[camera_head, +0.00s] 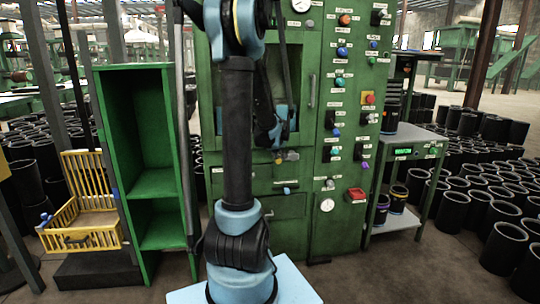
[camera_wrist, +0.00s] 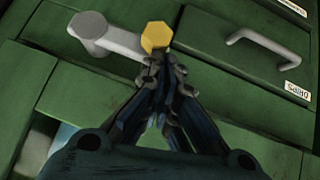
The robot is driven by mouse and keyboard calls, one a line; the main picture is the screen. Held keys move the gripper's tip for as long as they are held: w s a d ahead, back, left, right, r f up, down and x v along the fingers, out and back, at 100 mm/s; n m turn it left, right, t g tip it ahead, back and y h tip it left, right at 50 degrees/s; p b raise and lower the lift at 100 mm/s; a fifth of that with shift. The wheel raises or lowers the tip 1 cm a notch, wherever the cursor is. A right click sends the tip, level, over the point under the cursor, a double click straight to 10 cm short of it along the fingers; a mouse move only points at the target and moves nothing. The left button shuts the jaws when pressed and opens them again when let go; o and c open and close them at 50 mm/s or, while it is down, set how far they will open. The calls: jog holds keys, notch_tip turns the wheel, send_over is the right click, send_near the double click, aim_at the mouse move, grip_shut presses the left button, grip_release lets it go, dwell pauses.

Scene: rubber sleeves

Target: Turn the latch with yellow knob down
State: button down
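The latch is a grey bar with a round pivot (camera_wrist: 88,27) and a yellow six-sided knob (camera_wrist: 156,37) at its other end. In the wrist view the bar runs across the green panel from the pivot at left to the knob. In the head view the yellow knob (camera_head: 278,160) is small, beside the grey latch (camera_head: 291,155) on the green cabinet. My gripper (camera_wrist: 159,62) has its fingertips together at the knob's lower edge in the wrist view. Whether they touch it is unclear. They hide part of the bar near the knob. I see nothing held between them.
The green cabinet (camera_head: 343,215) carries several buttons and switches at right. A grey drawer handle (camera_wrist: 263,47) lies right of the knob in the wrist view. A green shelf (camera_head: 155,185) and yellow crate (camera_head: 95,236) stand left. A side table (camera_head: 411,151) stands right.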

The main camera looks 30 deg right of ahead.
jog(key=w+r+v, duration=0.1)
jog(key=w+v, duration=0.1)
jog(key=v, duration=1)
jog(key=shift+a+r, duration=0.5)
jog(key=shift+r, duration=0.1)
jog(key=shift+a, duration=0.1)
